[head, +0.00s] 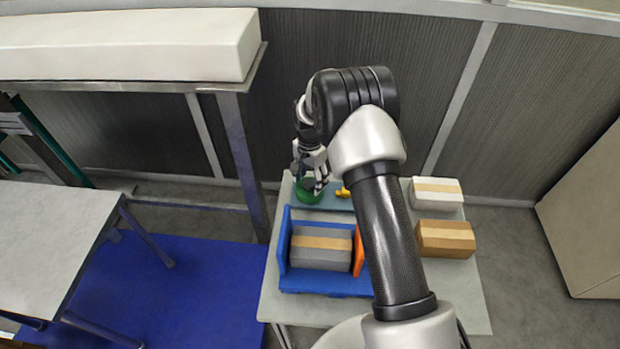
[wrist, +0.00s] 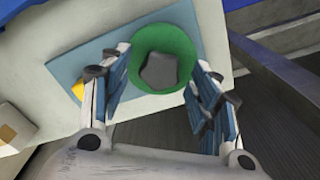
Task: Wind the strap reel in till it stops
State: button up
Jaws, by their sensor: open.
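A green round reel (wrist: 164,45) with a grey knob (wrist: 160,72) at its centre lies on a blue-grey plate (wrist: 95,57) in the wrist view. In the head view the reel (head: 306,196) is partly covered by my gripper. My gripper (wrist: 163,68) is open, its fingers on either side of the knob, over the reel's edges; I cannot tell whether they touch. A yellow part (wrist: 78,90) sits on the plate beside the reel; it also shows in the head view (head: 343,191).
A blue cradle (head: 284,240) holds a grey box (head: 308,258) with a tan band, with an orange part (head: 360,248) at its right. A white box (head: 436,186) and a brown box (head: 445,232) stand right of my arm. A metal frame (head: 238,150) rises to the left.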

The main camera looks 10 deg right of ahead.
notch_tip(320, 180, up, 12)
dwell(0.6)
dwell(0.4)
notch_tip(320, 180, up, 10)
jog(key=r+n+t, duration=0.1)
jog(key=n, duration=0.1)
send_over(310, 182)
jog(key=s, duration=0.5)
jog(key=s+r+n+t, duration=0.1)
jog(key=s+r+n, duration=0.2)
jog(key=s+r, duration=0.65)
jog(key=s+f+n+t, duration=0.1)
jog(key=s+n, duration=0.4)
jog(key=s, duration=1.6)
jog(key=shift+s+t, duration=0.4)
jog(key=shift+t, duration=0.4)
